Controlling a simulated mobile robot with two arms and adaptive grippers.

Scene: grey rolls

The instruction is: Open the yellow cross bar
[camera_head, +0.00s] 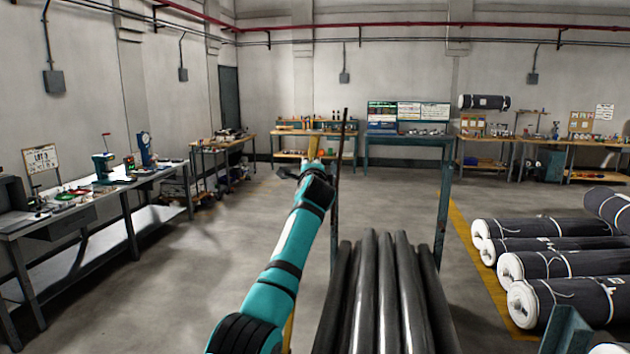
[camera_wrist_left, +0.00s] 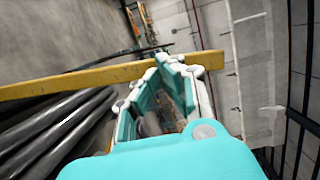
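The yellow cross bar (camera_wrist_left: 60,82) runs across the left wrist view, from the left edge to just right of the fingers. In the head view a short piece of the bar (camera_head: 314,146) shows beyond my left wrist; my arm hides much of it. My left gripper (camera_wrist_left: 181,67) is at the bar, its fingers overlapping it in the picture. The fingers lean towards each other with a narrow gap between the tips. I cannot tell whether they touch the bar. My right gripper is in neither view.
Several dark rolls (camera_head: 388,290) lie beside the bar, between dark upright posts (camera_head: 443,215). Wrapped rolls (camera_head: 550,262) lie on the right beyond a yellow floor line. A workbench (camera_head: 85,210) stands along the left wall. The floor left of my arm is clear.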

